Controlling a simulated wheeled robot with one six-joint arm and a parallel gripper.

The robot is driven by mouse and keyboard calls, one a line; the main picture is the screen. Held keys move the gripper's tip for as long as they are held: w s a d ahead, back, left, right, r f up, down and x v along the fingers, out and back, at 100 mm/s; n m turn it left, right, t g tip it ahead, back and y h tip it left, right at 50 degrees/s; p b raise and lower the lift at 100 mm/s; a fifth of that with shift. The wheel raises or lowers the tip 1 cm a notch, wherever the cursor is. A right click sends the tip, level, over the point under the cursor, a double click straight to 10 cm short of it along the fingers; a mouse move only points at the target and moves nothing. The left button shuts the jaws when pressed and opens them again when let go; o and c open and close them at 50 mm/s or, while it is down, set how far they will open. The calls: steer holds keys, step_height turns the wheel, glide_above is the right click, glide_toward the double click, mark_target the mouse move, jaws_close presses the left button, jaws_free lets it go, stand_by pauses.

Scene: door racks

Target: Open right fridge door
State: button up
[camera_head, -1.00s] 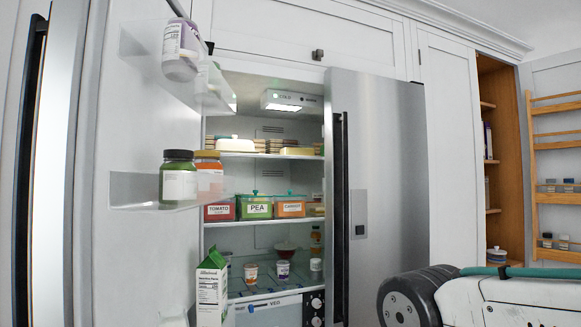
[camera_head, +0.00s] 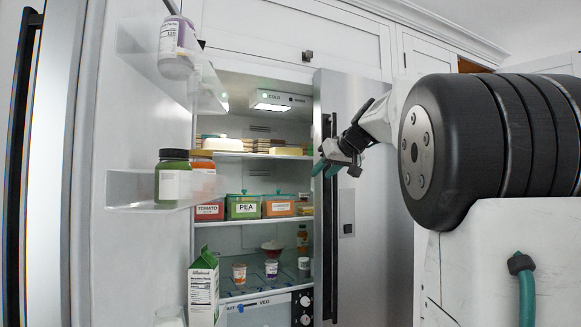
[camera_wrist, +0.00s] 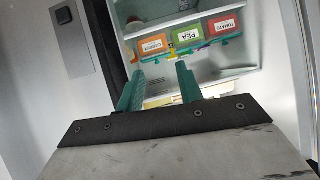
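The right fridge door (camera_head: 372,215) is a steel panel in the head view, with a long dark vertical handle (camera_head: 327,235) along its left edge. I cannot tell whether it is fully closed or slightly ajar. My gripper (camera_head: 328,163) is at the upper part of this handle, its tips just left of it. In the wrist view, the teal fingers (camera_wrist: 158,84) are apart with nothing seen between them. The dark handle (camera_wrist: 101,45) runs down to the left finger there; contact cannot be told.
The left fridge door (camera_head: 125,250) stands open, with jars on its clear shelves. The lit fridge interior (camera_head: 262,228) holds labelled boxes, cups and a milk carton (camera_head: 203,288) near the opening. White cabinets (camera_head: 290,28) frame the fridge. My arm covers the right side.

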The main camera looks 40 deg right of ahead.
steer(key=d+r+t+h, duration=0.1)
steer(key=d+r+h, duration=0.1)
steer(key=d+r, duration=0.5)
steer(key=w+d+f, duration=0.4)
steer(key=w, duration=0.2)
steer(key=shift+f, duration=0.4)
jaws_close()
